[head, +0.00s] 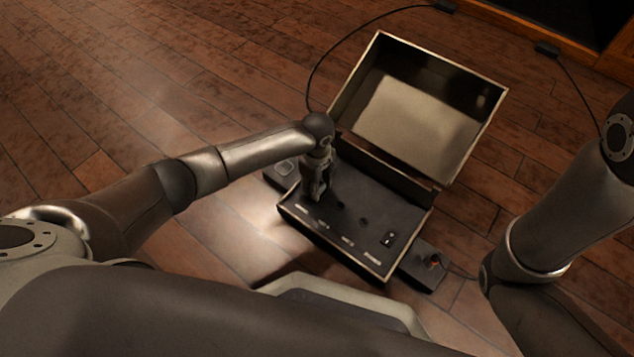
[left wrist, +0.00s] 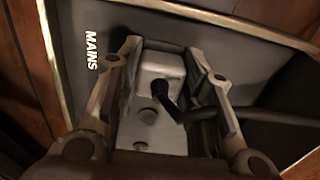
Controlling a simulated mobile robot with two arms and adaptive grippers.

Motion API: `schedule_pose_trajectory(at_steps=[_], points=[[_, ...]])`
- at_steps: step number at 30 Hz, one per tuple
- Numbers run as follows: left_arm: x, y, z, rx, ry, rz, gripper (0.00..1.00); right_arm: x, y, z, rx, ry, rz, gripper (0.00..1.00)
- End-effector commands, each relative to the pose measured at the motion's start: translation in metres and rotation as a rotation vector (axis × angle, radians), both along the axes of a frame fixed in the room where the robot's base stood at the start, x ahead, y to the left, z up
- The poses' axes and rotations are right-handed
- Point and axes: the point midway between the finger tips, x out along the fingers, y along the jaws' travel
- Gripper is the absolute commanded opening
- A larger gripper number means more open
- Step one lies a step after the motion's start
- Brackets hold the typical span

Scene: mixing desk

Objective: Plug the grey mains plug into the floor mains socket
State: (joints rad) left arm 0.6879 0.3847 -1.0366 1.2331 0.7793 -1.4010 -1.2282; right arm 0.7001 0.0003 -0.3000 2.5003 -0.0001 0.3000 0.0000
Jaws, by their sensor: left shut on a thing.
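My left gripper (head: 318,190) is over the left part of the dark panel (head: 352,195) inside an open case. In the left wrist view its fingers (left wrist: 174,68) are shut on the grey mains plug (left wrist: 160,66), with a black cable (left wrist: 163,97) leading away from it. White MAINS lettering (left wrist: 90,50) shows on the dark surface beside the left finger. The plug's pins and the opening beneath are hidden, so I cannot tell whether it is seated. The floor mains socket cannot be clearly picked out. My right gripper is not in view.
The case lid (head: 415,120) stands open behind the panel. A small box (head: 283,171) lies left of the case, another (head: 420,268) right of it. Black cables (head: 313,75) run over the wooden floor. The floor at the upper left is clear.

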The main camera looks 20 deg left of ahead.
Motion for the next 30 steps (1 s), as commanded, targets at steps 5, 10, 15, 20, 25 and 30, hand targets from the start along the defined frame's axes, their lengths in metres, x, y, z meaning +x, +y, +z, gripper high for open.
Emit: schedule_pose_trajectory(at_steps=[5, 10, 15, 20, 25, 30], points=[[0.0, 0.0, -0.001, 0.0, 0.0, 0.0, 0.52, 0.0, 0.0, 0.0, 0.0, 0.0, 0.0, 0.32], [0.0, 0.0, -0.001, 0.0, 0.0, 0.0, 0.6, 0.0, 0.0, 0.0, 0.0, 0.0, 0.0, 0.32], [0.0, 0.0, -0.001, 0.0, 0.0, 0.0, 0.6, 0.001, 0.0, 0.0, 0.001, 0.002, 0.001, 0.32], [0.001, 0.0, 0.008, -0.001, -0.002, -0.001, 0.6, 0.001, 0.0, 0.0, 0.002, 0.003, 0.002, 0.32], [0.001, 0.0, 0.035, 0.0, -0.004, -0.002, 0.6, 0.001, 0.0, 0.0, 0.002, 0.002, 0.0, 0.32], [0.001, 0.0, 0.073, 0.0, -0.004, -0.002, 0.6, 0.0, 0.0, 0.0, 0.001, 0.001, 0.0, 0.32]])
